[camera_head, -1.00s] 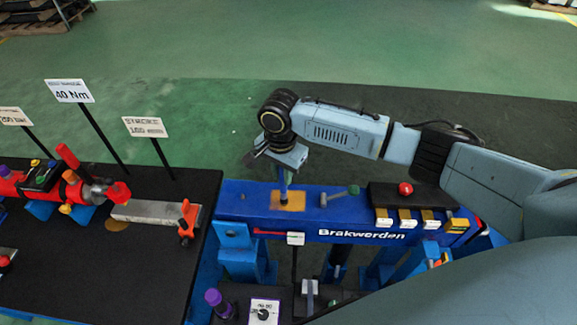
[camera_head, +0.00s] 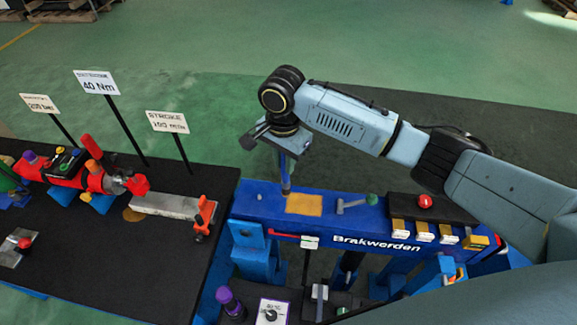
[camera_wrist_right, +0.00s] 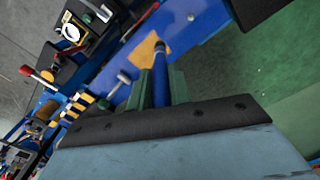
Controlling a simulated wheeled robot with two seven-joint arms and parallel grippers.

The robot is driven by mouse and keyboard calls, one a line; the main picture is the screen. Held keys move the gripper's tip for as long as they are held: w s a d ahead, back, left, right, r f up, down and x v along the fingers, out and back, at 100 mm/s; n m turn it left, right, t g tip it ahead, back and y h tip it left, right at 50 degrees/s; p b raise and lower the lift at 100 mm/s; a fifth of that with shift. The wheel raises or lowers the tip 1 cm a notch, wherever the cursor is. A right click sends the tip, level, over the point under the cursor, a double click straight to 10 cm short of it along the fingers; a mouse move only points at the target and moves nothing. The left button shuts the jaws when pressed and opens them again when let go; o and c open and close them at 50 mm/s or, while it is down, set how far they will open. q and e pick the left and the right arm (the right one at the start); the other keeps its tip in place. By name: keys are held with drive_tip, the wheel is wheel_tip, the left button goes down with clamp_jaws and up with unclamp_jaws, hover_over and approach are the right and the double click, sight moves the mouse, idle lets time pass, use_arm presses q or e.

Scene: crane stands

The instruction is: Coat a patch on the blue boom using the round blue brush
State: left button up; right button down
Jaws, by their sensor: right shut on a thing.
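The blue boom (camera_head: 385,215) lies across the middle, marked "Brakworden". A yellow-tan patch (camera_head: 304,204) is on its top face; it also shows in the right wrist view (camera_wrist_right: 147,48). My right gripper (camera_head: 287,148) is above the boom and shut on the round blue brush (camera_head: 286,178), which points down. The brush tip is at the left edge of the patch; whether it touches the surface I cannot tell. In the right wrist view the brush (camera_wrist_right: 160,75) sits between the green fingers (camera_wrist_right: 162,88). My left gripper is not in view.
A black block with a red knob (camera_head: 425,201) and several brass padlocks (camera_head: 422,231) sit further right. A black table (camera_head: 100,255) with red parts and signs stands left.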

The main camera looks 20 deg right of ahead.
drive_tip(key=shift+r, duration=1.25)
